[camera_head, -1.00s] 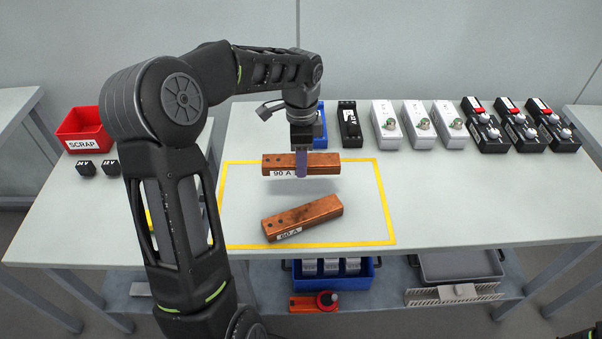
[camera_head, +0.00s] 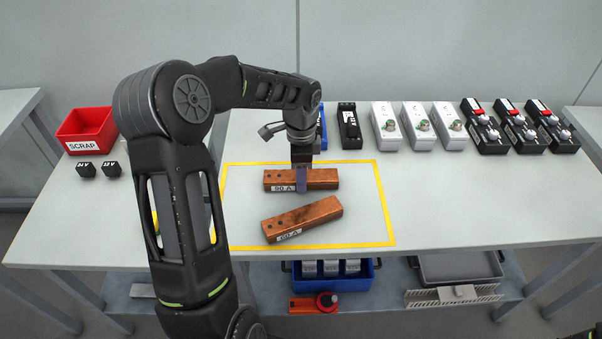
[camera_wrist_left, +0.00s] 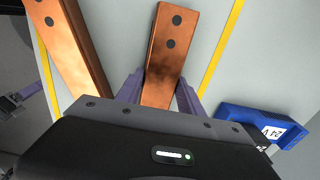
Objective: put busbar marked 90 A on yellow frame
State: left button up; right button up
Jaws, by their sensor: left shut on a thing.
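The copper busbar marked 90 A (camera_head: 322,179) lies level inside the yellow frame (camera_head: 388,215), near its back edge, and appears to be at the table surface. My left gripper (camera_head: 301,188) is shut on it near its middle, from above. In the left wrist view the same busbar (camera_wrist_left: 168,50) runs between the two fingers. A second copper busbar, marked 60 A (camera_head: 305,217), lies tilted in front of it inside the frame. It also shows in the left wrist view (camera_wrist_left: 68,45). My right gripper is not in view.
Behind the frame stand a blue block (camera_head: 322,130), a black block (camera_head: 349,127), several white units (camera_head: 418,125) and several black units (camera_head: 515,128). The table's right front is clear.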

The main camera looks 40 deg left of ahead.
pick_arm(q)
jog(key=o, duration=1.4)
jog(key=shift+o, duration=0.2)
notch_tip(320, 180, up, 12)
jog(key=shift+s, duration=0.1)
